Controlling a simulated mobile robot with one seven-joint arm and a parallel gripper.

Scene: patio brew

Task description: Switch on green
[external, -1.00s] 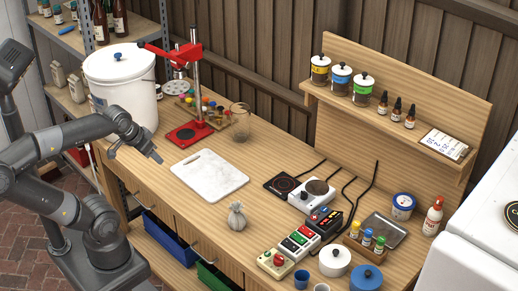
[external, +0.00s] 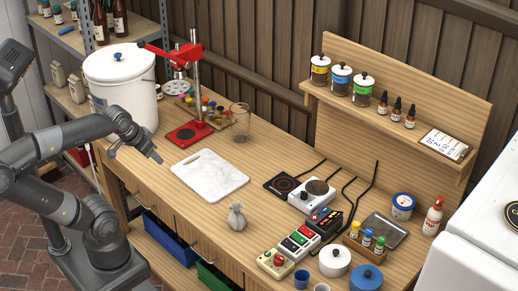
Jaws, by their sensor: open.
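A switch box (external: 299,240) with a row of small coloured switches, green and red among them, sits near the front right of the wooden workbench. A green switch (external: 297,238) shows on its top, but it is too small to tell its position. My gripper (external: 135,155) is open and empty, at the left over the bench's front edge, left of the white cutting board and far from the switch box.
A beige box with a red knob (external: 276,262) and a dark device (external: 324,220) flank the switch box. Pots and cups crowd the front right.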

